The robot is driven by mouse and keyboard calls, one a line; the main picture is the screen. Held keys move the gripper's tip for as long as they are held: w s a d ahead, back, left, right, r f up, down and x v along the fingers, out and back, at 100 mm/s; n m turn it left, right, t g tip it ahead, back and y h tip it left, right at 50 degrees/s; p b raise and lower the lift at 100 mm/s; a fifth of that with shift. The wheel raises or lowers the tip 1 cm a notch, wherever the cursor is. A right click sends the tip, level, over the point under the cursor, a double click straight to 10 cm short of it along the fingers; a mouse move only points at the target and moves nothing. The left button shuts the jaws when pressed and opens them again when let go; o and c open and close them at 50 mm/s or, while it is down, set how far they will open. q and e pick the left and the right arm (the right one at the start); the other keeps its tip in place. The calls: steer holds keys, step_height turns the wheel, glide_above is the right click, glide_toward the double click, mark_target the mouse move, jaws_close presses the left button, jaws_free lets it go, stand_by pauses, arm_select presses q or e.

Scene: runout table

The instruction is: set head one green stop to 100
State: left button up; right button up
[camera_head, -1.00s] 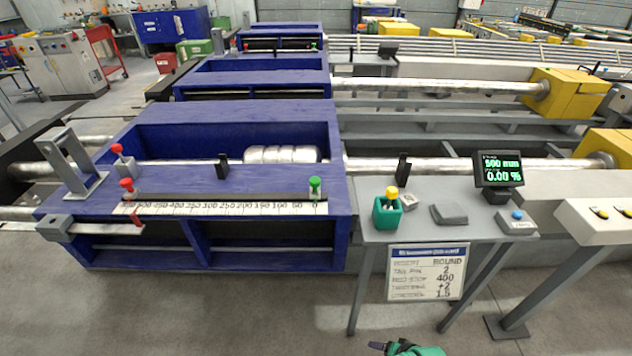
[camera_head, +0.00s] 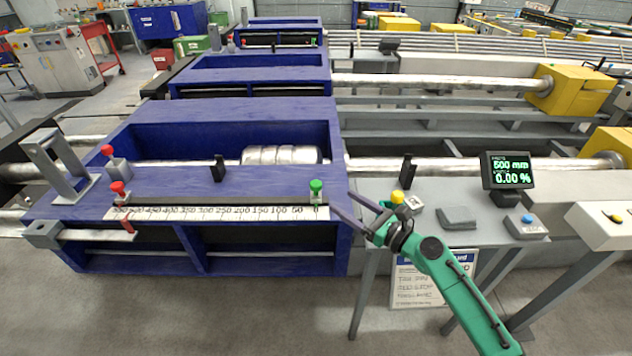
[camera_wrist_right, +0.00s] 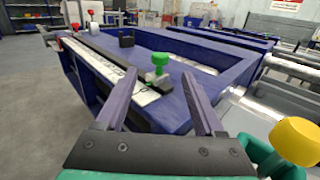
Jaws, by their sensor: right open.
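The green stop (camera_head: 316,190) stands on the slotted rail at the right end of the scale (camera_head: 220,212), by the 0 mark. In the right wrist view the green stop (camera_wrist_right: 160,66) shows ahead, seen between my two fingers but apart from them. My right gripper (camera_head: 341,204) is open and empty, just right of the green stop near the blue head's right edge. A red stop (camera_head: 119,190) sits at the rail's far left end, near the high numbers. The scale's 100 mark is left of the green stop. My left gripper is not in view.
A grey side table holds a yellow-topped knob (camera_head: 397,197), partly behind my right gripper, a grey pad (camera_head: 458,218), a display (camera_head: 507,170) reading 500 mm and 0.00 %, and a blue button box (camera_head: 526,227). A black post (camera_head: 219,168) stands behind the rail.

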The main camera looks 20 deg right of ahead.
mark_target(320, 186)
steer(key=x, duration=1.1)
steer(key=shift+w+p, duration=0.15)
steer(key=shift+p, duration=0.2)
jaws_close()
stand_by(0.6)
